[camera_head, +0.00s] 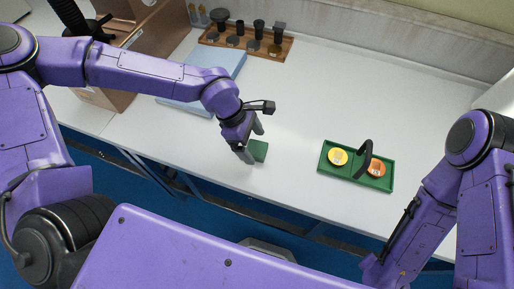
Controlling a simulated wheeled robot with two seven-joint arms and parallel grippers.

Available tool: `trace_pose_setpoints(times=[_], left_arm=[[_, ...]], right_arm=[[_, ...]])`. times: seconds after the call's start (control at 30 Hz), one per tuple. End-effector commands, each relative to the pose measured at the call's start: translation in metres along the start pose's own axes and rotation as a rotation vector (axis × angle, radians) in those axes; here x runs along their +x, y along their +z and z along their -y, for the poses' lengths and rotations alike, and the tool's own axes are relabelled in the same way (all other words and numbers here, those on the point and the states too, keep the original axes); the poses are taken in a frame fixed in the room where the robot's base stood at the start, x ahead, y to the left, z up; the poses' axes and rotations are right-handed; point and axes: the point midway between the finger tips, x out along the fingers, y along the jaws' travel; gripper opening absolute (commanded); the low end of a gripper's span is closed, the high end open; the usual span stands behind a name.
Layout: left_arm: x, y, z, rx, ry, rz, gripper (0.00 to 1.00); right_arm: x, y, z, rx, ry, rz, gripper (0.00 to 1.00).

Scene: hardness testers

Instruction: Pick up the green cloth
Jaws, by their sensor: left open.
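The green cloth (259,151) is a small dark green square on the white bench top near its front edge. My left gripper (251,142) is open and reaches down at the cloth, with its fingers at the cloth's left side and partly in front of it. I cannot tell whether the fingers touch the cloth. My right arm comes in at the right, and its gripper does not show.
A green tray (326,172) with a yellow disc (338,157), an orange disc (377,168) and a black handle stands right of the cloth.

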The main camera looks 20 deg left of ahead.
Motion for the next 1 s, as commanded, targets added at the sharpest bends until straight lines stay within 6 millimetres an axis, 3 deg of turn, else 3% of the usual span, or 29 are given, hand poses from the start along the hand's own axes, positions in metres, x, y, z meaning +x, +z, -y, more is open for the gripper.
trace_pose_setpoints(times=[0.1,0.33,0.37,0.5,0.53,0.83,1.0], left_arm=[[0.015,0.0,0.0,-0.001,0.0,-0.001,0.89],[0.017,-0.001,-0.001,-0.002,0.003,0.001,0.89],[0.017,-0.001,-0.001,-0.002,0.003,0.001,0.83],[0.017,-0.001,-0.001,-0.002,0.003,0.001,0.37],[0.017,-0.001,-0.001,-0.002,0.003,0.001,0.3],[0.015,0.0,-0.001,-0.003,0.004,0.001,0.3],[0.0,0.006,-0.002,-0.004,0.006,0.002,0.3]], right_arm=[[0.001,0.0,0.0,0.0,0.0,0.0,0.46],[0.001,0.0,0.0,0.0,0.0,0.0,0.46],[0.001,0.0,0.0,0.0,0.0,0.0,0.46],[0.001,0.0,0.0,0.0,0.0,0.0,0.46],[0.001,0.0,0.0,0.0,0.0,0.0,0.46],[0.001,0.0,0.0,0.0,0.0,0.0,0.46],[0.0,0.0,0.0,0.0,0.0,0.0,0.46]])
